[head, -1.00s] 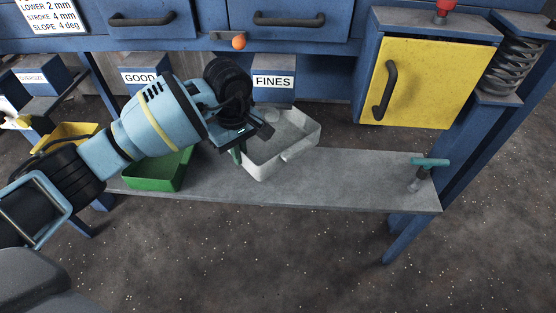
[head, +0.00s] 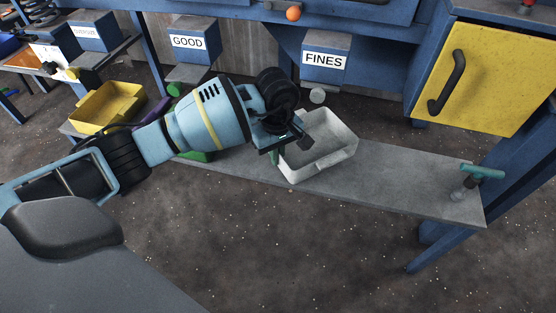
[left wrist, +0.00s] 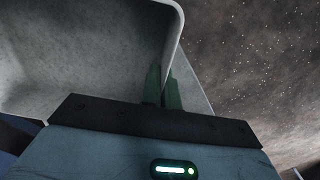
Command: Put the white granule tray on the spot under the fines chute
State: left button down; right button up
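The white granule tray (head: 335,160) sits at the shelf below the blue chute box labelled FINES (head: 326,62). A round grey outlet (head: 317,96) shows just behind the tray's back rim. The tray looks level and empty; I cannot tell whether its underside fully touches the shelf. My left gripper (head: 287,152) is at the tray's left wall. In the left wrist view its two green fingers (left wrist: 163,90) stand close together on either side of the tray wall (left wrist: 90,55), shut on it. My right gripper is not in view.
The grey shelf (head: 410,187) is clear right of the tray up to a teal-handled clamp (head: 482,172). A green tray (head: 195,156) is mostly hidden behind my left arm. A yellow tray (head: 105,108) stands farther left. A yellow door (head: 490,80) overhangs at right.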

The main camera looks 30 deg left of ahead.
pick_arm(q)
notch_tip(320, 180, down, 2)
jog(key=shift+r, duration=0.1)
jog(key=c, duration=2.1)
grip_release()
jog(key=o, duration=0.4)
notch_tip(320, 180, up, 12)
jog(key=p, duration=0.3)
